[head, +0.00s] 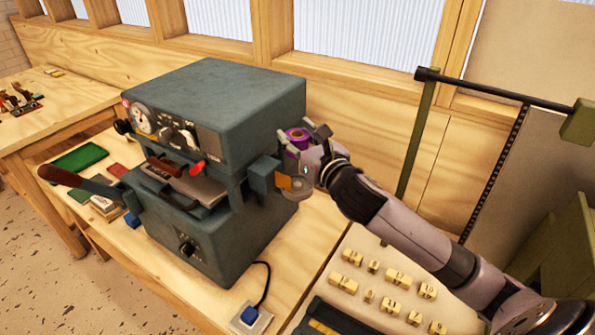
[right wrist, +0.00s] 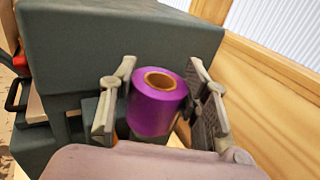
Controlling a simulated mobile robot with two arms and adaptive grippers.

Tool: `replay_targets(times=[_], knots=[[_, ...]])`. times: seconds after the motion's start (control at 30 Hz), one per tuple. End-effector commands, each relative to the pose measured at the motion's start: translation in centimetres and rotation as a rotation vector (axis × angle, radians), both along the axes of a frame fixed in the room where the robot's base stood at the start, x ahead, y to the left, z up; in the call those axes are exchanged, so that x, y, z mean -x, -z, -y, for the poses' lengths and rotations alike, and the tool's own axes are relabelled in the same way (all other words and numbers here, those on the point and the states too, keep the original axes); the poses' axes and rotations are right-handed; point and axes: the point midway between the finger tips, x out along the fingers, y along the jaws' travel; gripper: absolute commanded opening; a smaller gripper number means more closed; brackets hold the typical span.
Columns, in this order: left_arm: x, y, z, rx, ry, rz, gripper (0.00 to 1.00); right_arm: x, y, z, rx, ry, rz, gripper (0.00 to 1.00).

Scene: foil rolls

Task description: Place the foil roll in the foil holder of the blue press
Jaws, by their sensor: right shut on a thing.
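A purple foil roll (right wrist: 155,108) with a brown core stands upright between the fingers of my right gripper (right wrist: 160,105) in the right wrist view. It also shows small in the head view (head: 297,138), partly hidden by the fingers. My right gripper is shut on it, at the right side of the blue press (head: 228,108). The press is a dark blue-grey machine with a gauge, knobs and a lever. A bracket (head: 262,175) juts from its right side, close to the gripper. My left gripper is not in view.
The press stands on a wooden table (head: 110,240). A socket (head: 250,319) with a black cable lies in front of it. A dark frame (head: 490,90) stands at the right; the wooden wall is behind.

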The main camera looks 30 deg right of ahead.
Motion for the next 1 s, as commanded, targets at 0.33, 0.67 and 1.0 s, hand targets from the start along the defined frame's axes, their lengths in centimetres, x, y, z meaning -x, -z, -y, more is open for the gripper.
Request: replay_targets(times=[0.33, 0.67, 1.0], knots=[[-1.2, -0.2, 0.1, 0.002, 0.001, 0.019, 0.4, 0.0, 6.0, 0.0, -0.001, 0.001, 0.001, 0.12], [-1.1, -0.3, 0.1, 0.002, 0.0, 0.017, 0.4, 0.0, 9.8, 0.0, 0.0, 0.001, 0.0, 0.12], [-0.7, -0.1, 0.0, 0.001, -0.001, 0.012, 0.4, 0.0, 10.1, 0.0, 0.001, 0.0, 0.002, 0.12]])
